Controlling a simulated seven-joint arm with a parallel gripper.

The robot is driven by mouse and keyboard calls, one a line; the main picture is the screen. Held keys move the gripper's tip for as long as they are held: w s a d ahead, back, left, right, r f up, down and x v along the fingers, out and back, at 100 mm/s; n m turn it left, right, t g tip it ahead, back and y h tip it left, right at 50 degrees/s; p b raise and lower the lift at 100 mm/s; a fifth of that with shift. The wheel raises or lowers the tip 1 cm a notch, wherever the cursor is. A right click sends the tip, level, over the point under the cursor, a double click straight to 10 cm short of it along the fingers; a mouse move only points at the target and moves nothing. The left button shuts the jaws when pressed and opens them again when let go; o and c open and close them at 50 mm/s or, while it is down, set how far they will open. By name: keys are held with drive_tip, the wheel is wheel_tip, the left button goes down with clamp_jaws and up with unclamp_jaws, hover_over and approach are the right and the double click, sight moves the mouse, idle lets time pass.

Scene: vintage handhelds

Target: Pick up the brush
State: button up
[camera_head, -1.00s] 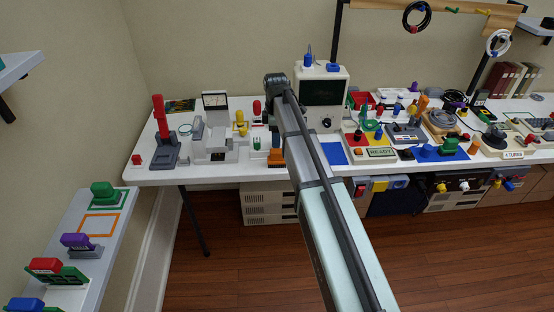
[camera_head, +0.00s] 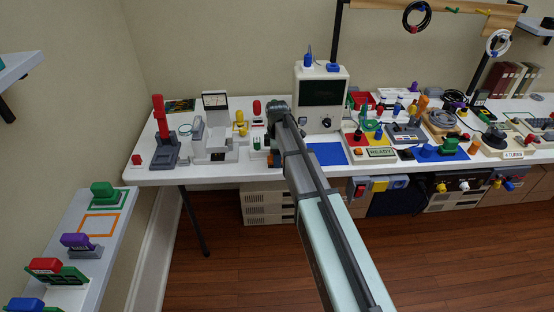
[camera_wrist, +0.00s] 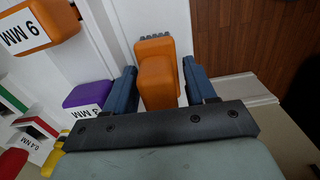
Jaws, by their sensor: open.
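An orange block-shaped thing (camera_wrist: 157,80), which looks like the brush, stands between the two blue fingers of my gripper (camera_wrist: 160,68) in the wrist view. A row of small dark tufts shows at its far edge. The fingers are open, one on each side of it, with a narrow gap visible on both sides. In the head view my arm covers most of this spot near the table's front edge.
An orange block marked 9 MM (camera_wrist: 38,25) and a purple block (camera_wrist: 88,94) stand left of my gripper in the wrist view. A cream monitor (camera_head: 321,95) stands behind. A blue mat (camera_head: 327,153) lies bare to the right. The table's front edge is close.

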drive_tip(key=shift+f, duration=0.4)
drive_tip(key=shift+c, duration=0.3)
drive_tip(key=c, duration=0.8)
wheel_tip(320, 180, up, 10)
drive_tip(key=shift+r, duration=0.1)
